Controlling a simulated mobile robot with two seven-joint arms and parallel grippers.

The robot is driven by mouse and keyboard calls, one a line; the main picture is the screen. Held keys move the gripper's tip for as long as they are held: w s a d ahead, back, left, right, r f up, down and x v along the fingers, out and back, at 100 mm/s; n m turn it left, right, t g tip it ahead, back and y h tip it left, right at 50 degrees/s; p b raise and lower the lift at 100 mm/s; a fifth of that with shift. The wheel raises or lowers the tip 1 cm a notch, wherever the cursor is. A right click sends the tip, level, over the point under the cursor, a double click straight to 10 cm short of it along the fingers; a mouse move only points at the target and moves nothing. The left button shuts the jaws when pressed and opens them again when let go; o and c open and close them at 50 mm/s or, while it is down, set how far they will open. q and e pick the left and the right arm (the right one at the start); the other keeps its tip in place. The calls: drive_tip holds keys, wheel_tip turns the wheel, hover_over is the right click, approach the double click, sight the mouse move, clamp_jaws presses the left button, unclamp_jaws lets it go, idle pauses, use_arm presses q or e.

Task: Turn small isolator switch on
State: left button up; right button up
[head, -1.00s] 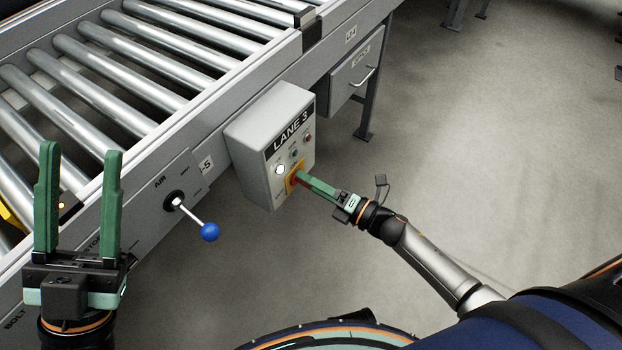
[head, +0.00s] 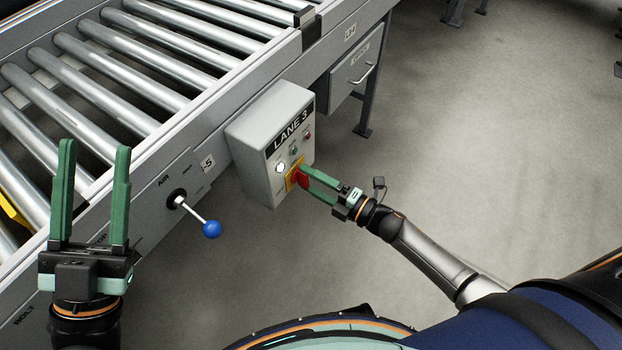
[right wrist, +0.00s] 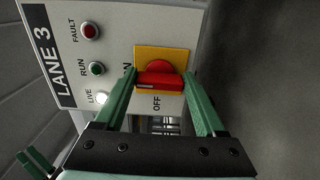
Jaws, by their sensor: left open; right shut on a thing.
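The small isolator switch is a red handle (head: 303,179) (right wrist: 160,80) on a yellow plate (right wrist: 152,54), low on the grey LANE 3 box (head: 247,128). My right gripper (head: 302,178) is shut on the handle; in the right wrist view its green fingers (right wrist: 160,78) stand on either side of it. There the handle lies crosswise, with a pale mark at its left end, beside the partly hidden ON label. The OFF label (right wrist: 157,103) shows below the handle. The LIVE lamp (right wrist: 102,98) glows white. My left gripper (head: 93,146) is open and empty at the left.
A roller conveyor (head: 110,80) runs along the upper left, with the box on its side. A lever with a blue knob (head: 211,229), marked AIR, sticks out between my grippers. A drawer (head: 358,74) hangs right of the box.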

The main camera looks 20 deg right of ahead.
drive_tip(key=o, duration=1.3)
use_arm(q)
drive_tip(key=w+f+n+g+y+p, duration=0.1)
drive_tip(key=w+f+n+y, duration=0.3)
drive_tip(key=f, duration=0.4)
drive_tip(key=shift+w+a+f+g+y+p, duration=0.15)
drive_tip(key=shift+a+f+g+y+p, duration=0.25)
drive_tip(key=shift+a+g+y, duration=0.15)
use_arm(e)
drive_tip(key=shift+v, duration=6.3)
use_arm(q)
drive_tip(key=shift+d, duration=0.1)
